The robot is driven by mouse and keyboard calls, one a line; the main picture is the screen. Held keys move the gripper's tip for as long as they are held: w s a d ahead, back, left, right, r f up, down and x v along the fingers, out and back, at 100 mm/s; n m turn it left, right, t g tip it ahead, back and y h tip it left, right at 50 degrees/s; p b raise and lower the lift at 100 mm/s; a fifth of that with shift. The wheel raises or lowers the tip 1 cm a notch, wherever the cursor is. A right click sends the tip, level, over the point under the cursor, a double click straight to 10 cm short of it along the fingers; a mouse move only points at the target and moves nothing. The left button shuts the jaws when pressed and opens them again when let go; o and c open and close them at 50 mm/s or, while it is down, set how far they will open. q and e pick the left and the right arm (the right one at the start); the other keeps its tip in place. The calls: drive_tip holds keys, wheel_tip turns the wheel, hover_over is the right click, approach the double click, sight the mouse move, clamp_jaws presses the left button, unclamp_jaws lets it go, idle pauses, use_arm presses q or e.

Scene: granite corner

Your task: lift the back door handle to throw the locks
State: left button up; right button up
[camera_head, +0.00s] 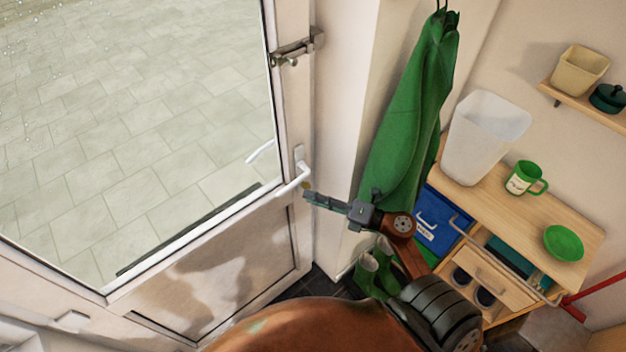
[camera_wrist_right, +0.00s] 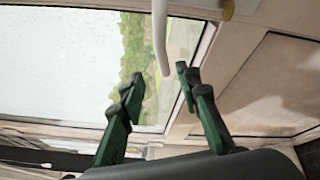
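The back door (camera_head: 215,275) has a glazed upper part and a white lever handle (camera_head: 293,180) on its right stile. The handle slopes down to the left from its plate. My right gripper (camera_head: 308,196) is just below and right of the handle, pointing left at the door. In the right wrist view, its two green fingers (camera_wrist_right: 160,72) are apart with nothing gripped. The lever (camera_wrist_right: 160,35) comes down from the top, its free end between the fingertips in the picture; I cannot tell if they touch. My left gripper is not in view.
A metal latch (camera_head: 298,48) sits higher on the door edge. A green coat (camera_head: 415,120) hangs right of my gripper, above green boots (camera_head: 368,272). A wooden bench (camera_head: 500,215) with a white bin (camera_head: 484,135), green mug (camera_head: 522,179) and green bowl (camera_head: 563,243) stands farther right.

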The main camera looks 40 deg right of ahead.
sight(292, 184)
drive_tip(key=shift+m+t+h, duration=0.3)
drive_tip(key=shift+m+h, duration=0.3)
drive_tip(key=shift+m, duration=0.2)
drive_tip(key=x, duration=0.4)
drive_tip(key=d+p+x, duration=0.1)
drive_tip(key=x, duration=0.2)
drive_tip(key=shift+w, duration=0.3)
drive_tip(key=shift+w+a, duration=0.3)
drive_tip(key=shift+w, duration=0.15)
drive_tip(key=shift+c, duration=0.7)
clamp_jaws()
